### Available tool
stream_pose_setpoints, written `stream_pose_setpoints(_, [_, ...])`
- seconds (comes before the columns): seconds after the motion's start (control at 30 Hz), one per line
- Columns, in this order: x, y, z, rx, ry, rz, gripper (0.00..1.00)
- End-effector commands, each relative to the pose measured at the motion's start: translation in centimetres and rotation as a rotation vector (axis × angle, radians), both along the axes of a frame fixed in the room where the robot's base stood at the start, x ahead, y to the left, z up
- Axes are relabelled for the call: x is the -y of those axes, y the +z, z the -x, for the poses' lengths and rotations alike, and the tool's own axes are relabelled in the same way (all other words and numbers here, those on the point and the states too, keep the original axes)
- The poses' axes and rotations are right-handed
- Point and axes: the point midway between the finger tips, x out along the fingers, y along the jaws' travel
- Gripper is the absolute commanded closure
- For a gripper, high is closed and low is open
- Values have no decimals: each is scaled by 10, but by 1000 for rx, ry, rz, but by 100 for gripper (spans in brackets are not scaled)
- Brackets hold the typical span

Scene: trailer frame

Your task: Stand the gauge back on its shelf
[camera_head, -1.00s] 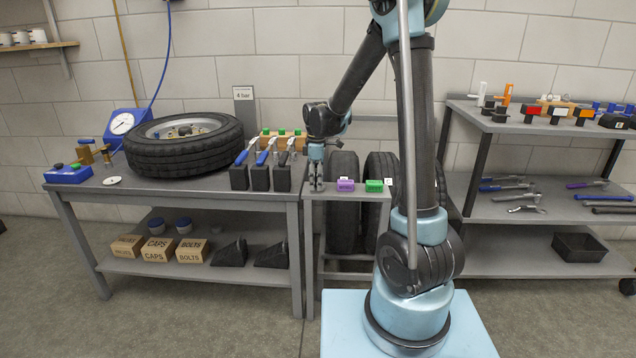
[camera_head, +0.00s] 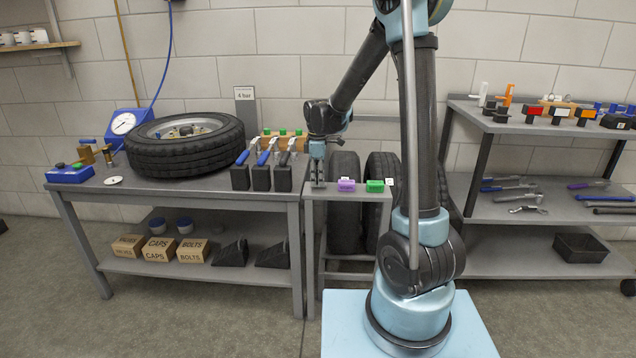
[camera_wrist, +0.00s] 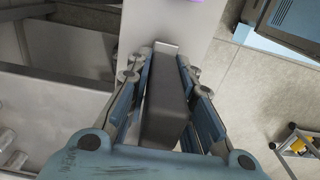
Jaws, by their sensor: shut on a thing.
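My gripper (camera_head: 318,183) is over the left end of a small grey stand shelf (camera_head: 345,198), pointing down. In the wrist view my gripper (camera_wrist: 165,75) is shut on a long dark grey block (camera_wrist: 165,105) between its two fingers. A lighter grey tip shows at the block's far end. I cannot tell whether this block is the gauge, or whether it touches the shelf. A purple block (camera_head: 346,185) and a green block (camera_head: 375,186) sit on the same shelf, right of my gripper. A blue box with a round dial (camera_head: 123,123) stands on the left bench.
The bench (camera_head: 200,195) to the left bears a tyre (camera_head: 185,155) and several dark blocks with blue-handled tools (camera_head: 262,178), close to my gripper. Tyres (camera_head: 344,215) stand behind the small stand. A tool rack (camera_head: 520,205) is at the right.

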Motion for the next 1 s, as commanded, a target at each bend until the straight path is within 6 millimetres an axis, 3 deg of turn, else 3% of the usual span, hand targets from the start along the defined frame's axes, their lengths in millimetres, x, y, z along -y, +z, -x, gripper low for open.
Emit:
stream_pose_setpoints(0.3, [0,54,1,0,0,0,100])
stream_pose_setpoints(0.57, [2,85,1,-4,0,0,100])
stream_pose_setpoints(0.67, [1,84,0,-3,0,0,100])
stream_pose_setpoints(1.0, [1,37,0,-3,0,0,100])
